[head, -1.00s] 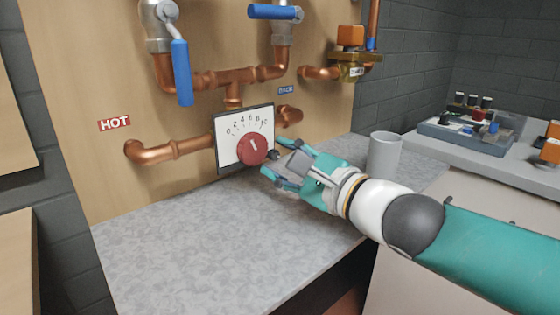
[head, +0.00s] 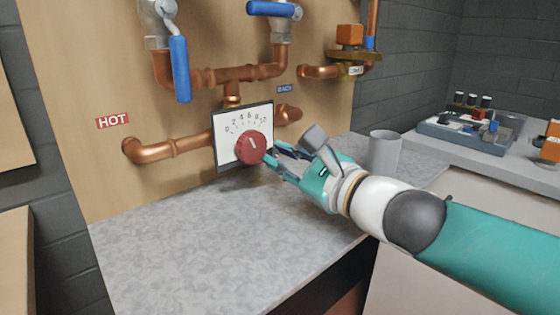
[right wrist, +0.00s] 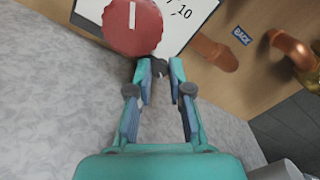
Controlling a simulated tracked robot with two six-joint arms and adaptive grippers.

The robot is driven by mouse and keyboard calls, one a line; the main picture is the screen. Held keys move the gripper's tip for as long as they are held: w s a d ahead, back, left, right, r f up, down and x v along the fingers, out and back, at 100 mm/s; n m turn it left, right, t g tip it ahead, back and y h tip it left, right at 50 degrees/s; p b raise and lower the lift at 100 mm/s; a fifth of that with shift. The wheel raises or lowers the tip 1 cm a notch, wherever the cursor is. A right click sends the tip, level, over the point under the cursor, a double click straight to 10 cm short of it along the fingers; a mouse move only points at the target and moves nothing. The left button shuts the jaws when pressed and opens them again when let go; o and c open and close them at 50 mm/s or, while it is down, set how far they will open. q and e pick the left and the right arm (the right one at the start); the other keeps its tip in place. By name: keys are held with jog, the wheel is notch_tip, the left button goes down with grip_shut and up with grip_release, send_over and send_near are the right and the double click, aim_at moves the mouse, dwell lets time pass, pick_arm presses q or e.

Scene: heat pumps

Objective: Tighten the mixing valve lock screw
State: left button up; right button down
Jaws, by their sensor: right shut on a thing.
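The mixing valve has a white scale plate (head: 227,155) numbered 0 to 10 and a red dial (head: 251,147) with a white mark. The dial also shows at the top of the right wrist view (right wrist: 132,25). My right gripper (head: 274,155) is at the dial's right side. In the right wrist view its fingertips are shut on the small dark lock screw (right wrist: 159,67) beside the dial. In the head view the fingers hide the screw. My left gripper is not in view.
Copper pipes (head: 170,149) and blue-handled valves (head: 180,70) are on the wooden panel around the dial. A grey cup (head: 384,152) stands right of my gripper. The grey worktop (head: 200,240) in front is clear.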

jog(key=shift+a+f+m, duration=0.1)
jog(key=shift+f+m, duration=0.1)
jog(key=shift+m, duration=0.1)
jog(key=c, duration=1.1)
grip_release()
jog(key=shift+r, duration=0.1)
jog(key=shift+s+d, duration=0.3)
jog(key=shift+d, duration=0.05)
jog(key=v, duration=1.1)
jog(key=shift+s, duration=0.1)
